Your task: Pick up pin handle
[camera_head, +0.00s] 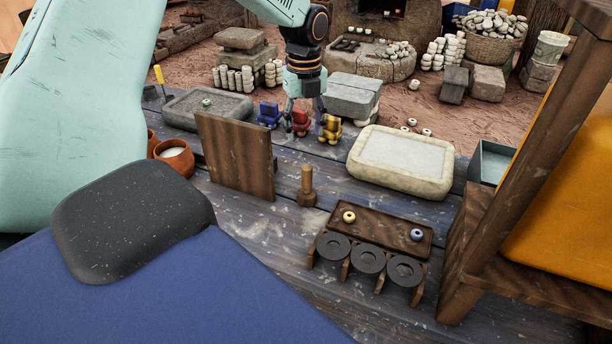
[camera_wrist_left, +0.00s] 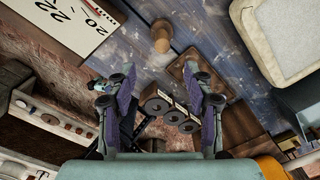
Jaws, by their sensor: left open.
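The pin handle, a small upright wooden peg with a wider base (camera_head: 307,186), stands on the dark plank table near the middle of the head view. It also shows near the top of the left wrist view (camera_wrist_left: 161,38). My left gripper (camera_head: 304,121) hangs on the far side of the peg, close to some small coloured figures, and is apart from the peg. In the left wrist view its two fingers (camera_wrist_left: 156,92) are spread with nothing held between them. My right gripper does not show.
A wooden board (camera_head: 235,155) stands left of the peg. A wooden rack (camera_head: 380,228) with dark rings is in front to its right. A pale stone tray (camera_head: 402,160) lies further right, and red, blue and yellow figures (camera_head: 331,128) stand behind.

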